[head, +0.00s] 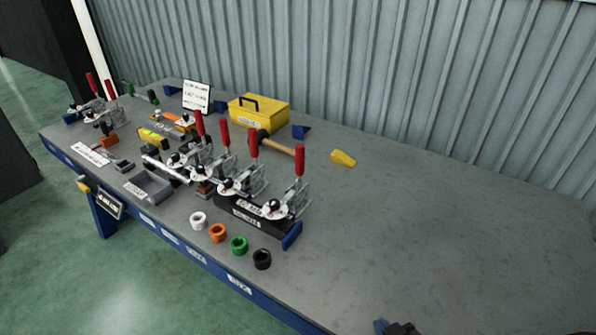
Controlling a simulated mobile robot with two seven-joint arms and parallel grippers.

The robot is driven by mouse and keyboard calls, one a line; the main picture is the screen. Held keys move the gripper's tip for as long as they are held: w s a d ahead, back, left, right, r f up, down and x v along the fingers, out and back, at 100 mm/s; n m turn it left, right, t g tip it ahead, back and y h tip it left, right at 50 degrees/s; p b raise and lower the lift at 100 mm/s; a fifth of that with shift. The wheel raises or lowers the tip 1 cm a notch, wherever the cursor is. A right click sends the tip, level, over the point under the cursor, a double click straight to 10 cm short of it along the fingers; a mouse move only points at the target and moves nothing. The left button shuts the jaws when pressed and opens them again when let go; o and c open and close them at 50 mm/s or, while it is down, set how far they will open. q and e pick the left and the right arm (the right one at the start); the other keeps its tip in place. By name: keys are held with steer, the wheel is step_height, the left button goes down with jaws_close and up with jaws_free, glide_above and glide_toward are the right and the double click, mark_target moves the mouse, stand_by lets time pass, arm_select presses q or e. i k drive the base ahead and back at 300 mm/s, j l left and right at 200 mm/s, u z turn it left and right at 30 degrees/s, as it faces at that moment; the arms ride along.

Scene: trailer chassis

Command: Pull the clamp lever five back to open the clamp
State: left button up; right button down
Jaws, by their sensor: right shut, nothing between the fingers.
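Toggle clamps with red lever handles stand on the grey workbench (430,220). Two are at the far left end, and a row of several is near the middle. The front-right clamp lever (299,165) and the lever beside it (254,146) both stand upright. Further levers (225,135) and (199,124) also stand upright. No number is readable, so I cannot tell which is lever five. My right gripper (398,328) shows only in part at the bottom edge, shut and empty, well apart from the clamps. My left gripper is out of view.
Coloured rings (239,245) lie along the front edge. A hammer (280,145), a yellow toolbox (259,113) and a yellow wedge-like piece (343,158) lie behind the clamps. A grey tray (150,187) is at left. The bench's right half is clear; a corrugated wall stands behind.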

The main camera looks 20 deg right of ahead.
mark_target(252, 132)
steer(key=i+j+u, duration=0.3)
steer(key=j, duration=0.15)
steer(key=i+j+u, duration=0.3)
steer(key=i+j, duration=0.05)
steer(key=j, duration=0.05)
